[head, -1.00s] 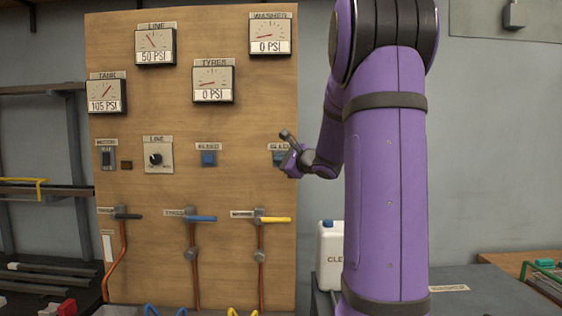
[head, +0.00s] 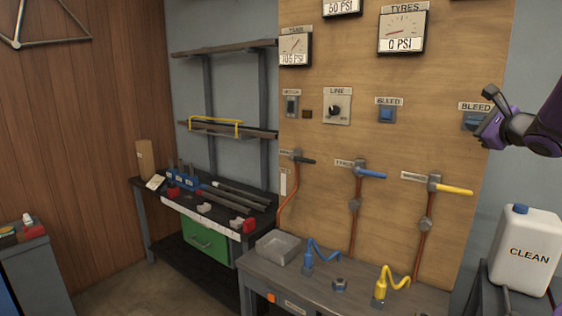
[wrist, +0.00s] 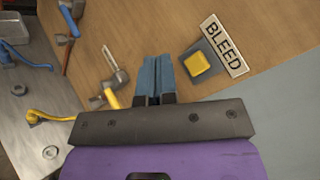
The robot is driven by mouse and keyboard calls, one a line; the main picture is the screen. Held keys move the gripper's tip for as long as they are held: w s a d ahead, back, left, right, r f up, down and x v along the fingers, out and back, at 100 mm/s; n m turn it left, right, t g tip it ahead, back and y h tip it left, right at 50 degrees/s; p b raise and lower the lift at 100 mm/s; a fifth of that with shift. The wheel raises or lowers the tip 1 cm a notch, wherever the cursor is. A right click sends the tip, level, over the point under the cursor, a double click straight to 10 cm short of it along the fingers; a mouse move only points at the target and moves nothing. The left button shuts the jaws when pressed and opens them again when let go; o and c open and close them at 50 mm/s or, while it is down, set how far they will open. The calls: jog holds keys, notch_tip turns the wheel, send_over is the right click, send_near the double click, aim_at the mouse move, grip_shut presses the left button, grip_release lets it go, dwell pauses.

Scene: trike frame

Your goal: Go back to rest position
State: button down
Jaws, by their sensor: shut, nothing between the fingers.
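My gripper (head: 486,118) is at the right of the head view, in front of the right-hand BLEED control and partly covering it. In the wrist view its blue fingers (wrist: 157,76) are together and empty. The yellow BLEED button (wrist: 197,64), on a grey box under its BLEED label (wrist: 222,47), lies to the right of the fingertips and apart from them in that picture. The distance between the fingers and the board is hard to tell.
The wooden board (head: 330,160) carries gauges and the yellow-handled valve (head: 450,188). Below it stands a grey bench (head: 325,297) with coiled hoses. A white CLEAN jug (head: 525,250) stands at the right. A tool bench (head: 215,215) is at the left.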

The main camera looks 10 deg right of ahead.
jog(key=s+a+f+n+g+y, duration=0.1)
jog(key=s+a+n+g+y, duration=0.45)
jog(key=a, duration=0.85)
jog(key=a+f+n+g+y, duration=0.1)
jog(key=a+f+n+g, duration=0.1)
jog(key=a+n, duration=0.85)
jog(key=s+a+f+n+g+h, duration=0.2)
jog(key=s+a+f+n, duration=0.1)
jog(key=s, duration=0.6)
jog(key=s+a+f+n+g+h, duration=0.2)
jog(key=s+a+f+n+h, duration=0.1)
jog(key=s+a+n, duration=0.3)
jog(key=shift+s+n, duration=1)
jog(key=shift+s, duration=0.8)
jog(key=shift+g, duration=0.25)
